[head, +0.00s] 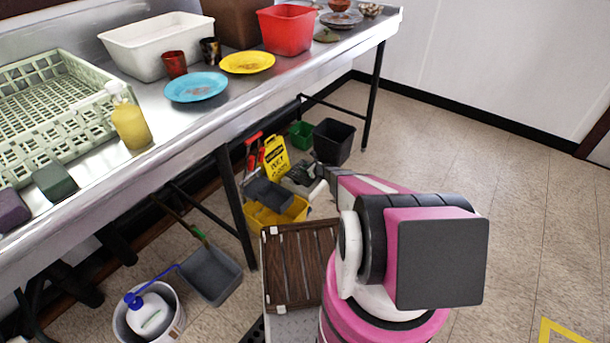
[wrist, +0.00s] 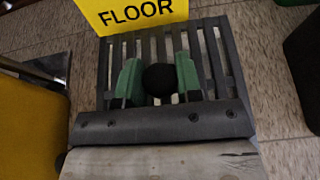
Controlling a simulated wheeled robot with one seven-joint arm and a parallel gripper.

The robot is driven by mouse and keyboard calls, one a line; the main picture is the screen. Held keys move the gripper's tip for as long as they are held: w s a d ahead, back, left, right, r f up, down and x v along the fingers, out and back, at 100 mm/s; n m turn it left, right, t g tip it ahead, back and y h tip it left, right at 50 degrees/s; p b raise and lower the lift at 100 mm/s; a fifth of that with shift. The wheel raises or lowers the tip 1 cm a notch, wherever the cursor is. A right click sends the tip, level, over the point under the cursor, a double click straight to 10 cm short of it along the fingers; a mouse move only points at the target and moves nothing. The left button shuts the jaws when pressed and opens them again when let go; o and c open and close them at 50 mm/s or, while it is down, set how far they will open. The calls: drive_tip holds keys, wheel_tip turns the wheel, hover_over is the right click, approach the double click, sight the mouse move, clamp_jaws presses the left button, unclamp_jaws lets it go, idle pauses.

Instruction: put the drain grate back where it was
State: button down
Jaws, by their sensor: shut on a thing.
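The drain grate (wrist: 228,70) is a dark grey slatted plate, seen in the wrist view below my gripper. My gripper (wrist: 158,84) has two green-padded fingers, shut on a round black knob that stands in the middle of the grate. The near edge of the grate is hidden behind the gripper. In the head view a small grey part of the grate (head: 299,172) shows beside the yellow sign, and my arm covers much of that spot. I cannot tell whether the grate rests on the floor or is raised, and no drain opening is clearly visible.
A yellow wet-floor sign (head: 275,160) stands close behind the grate. A yellow bucket (head: 283,214) is to its left and a black bin (head: 334,141) to its right, with a green container (head: 301,134) behind. The steel counter (head: 222,112) overhangs.

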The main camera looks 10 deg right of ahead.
drive_tip(key=shift+f, duration=1.95)
drive_tip(key=shift+f, duration=0.5)
drive_tip(key=c, duration=0.8)
unclamp_jaws()
